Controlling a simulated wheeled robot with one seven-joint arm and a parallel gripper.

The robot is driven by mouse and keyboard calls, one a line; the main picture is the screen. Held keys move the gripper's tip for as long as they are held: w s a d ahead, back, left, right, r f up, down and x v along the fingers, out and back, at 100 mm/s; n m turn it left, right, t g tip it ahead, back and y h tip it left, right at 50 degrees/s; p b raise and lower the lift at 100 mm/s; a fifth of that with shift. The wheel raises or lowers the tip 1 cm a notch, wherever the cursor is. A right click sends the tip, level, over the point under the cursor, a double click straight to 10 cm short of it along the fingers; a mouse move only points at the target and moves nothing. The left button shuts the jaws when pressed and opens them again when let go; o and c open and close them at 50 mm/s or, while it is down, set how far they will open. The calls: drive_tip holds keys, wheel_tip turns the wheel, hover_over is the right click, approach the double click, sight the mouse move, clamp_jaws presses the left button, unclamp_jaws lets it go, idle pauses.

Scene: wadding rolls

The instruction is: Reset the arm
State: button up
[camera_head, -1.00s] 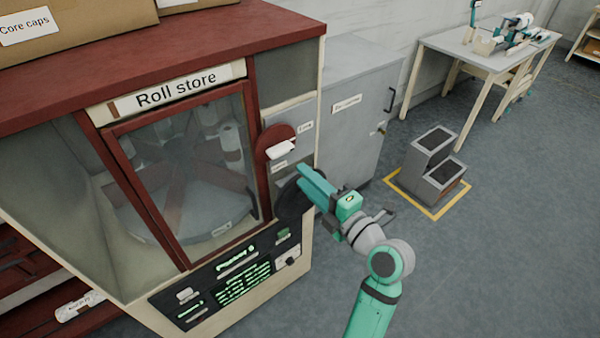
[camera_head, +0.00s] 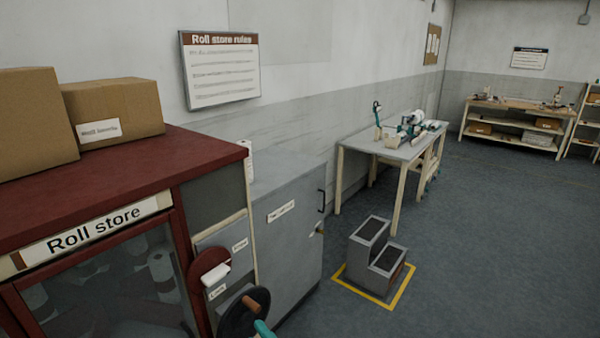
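Only a small teal tip of my gripper (camera_head: 264,329) shows, at the bottom edge of the head view. It is just below and to the right of the brown handle (camera_head: 254,304) on the black wheel (camera_head: 236,318) of the roll store. I cannot tell whether it touches the handle or wheel. The rest of my arm is out of the picture, and the finger opening is hidden.
The red-topped roll store (camera_head: 110,185) and grey cabinet (camera_head: 285,235) stand close on the left. A step stool (camera_head: 370,255) stands on a yellow-outlined floor patch. A workbench (camera_head: 395,150) is beyond. The floor at right is clear.

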drive_tip(key=s+d+f+m+h, duration=0.3)
drive_tip(key=s+f+m+h, duration=0.1)
drive_tip(key=s+f+m, duration=0.35)
drive_tip(key=s+d+f+m+h, duration=0.35)
drive_tip(key=s+f+m, duration=0.25)
drive_tip(key=s+f, duration=0.25)
drive_tip(key=s+d+r+m+h, duration=0.1)
drive_tip(key=s+r+m, duration=0.1)
drive_tip(key=s, duration=0.8)
drive_tip(key=s+d+r+m+t+h, duration=0.1)
drive_tip(key=s+d+r+m, duration=0.1)
drive_tip(key=s, duration=0.7)
drive_tip(key=shift+s+r+m, duration=0.2)
drive_tip(key=shift+s+m, duration=0.2)
drive_tip(key=shift+m, duration=0.35)
drive_tip(key=shift+h, duration=0.25)
